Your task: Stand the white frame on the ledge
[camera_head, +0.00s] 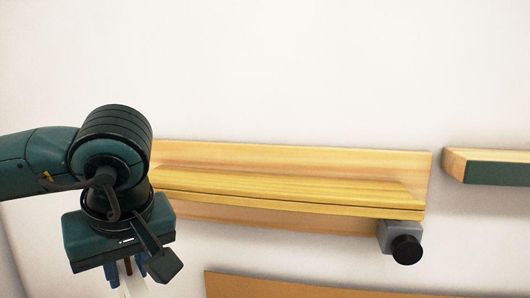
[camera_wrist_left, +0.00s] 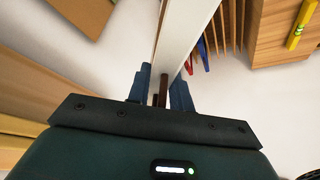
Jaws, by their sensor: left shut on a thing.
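The ledge (camera_head: 285,190) is a light wooden wall shelf with a back board and a front lip, in the middle of the head view. No object stands on the part that I see. My left gripper (camera_head: 128,277) is at the lower left, in front of and below the ledge's left end. In the left wrist view my left gripper (camera_wrist_left: 161,92) is shut on the white frame (camera_wrist_left: 188,25), seen edge-on as a narrow pale bar between the fingers. In the head view only a small white piece of the frame shows at the bottom edge. My right gripper is not in view.
A grey block with a black knob (camera_head: 405,248) sits under the ledge's right end. A green-fronted wooden shelf (camera_head: 495,170) is at the right. A brown surface (camera_head: 350,287) lies below. The left wrist view shows a yellow level (camera_wrist_left: 300,25) on wood.

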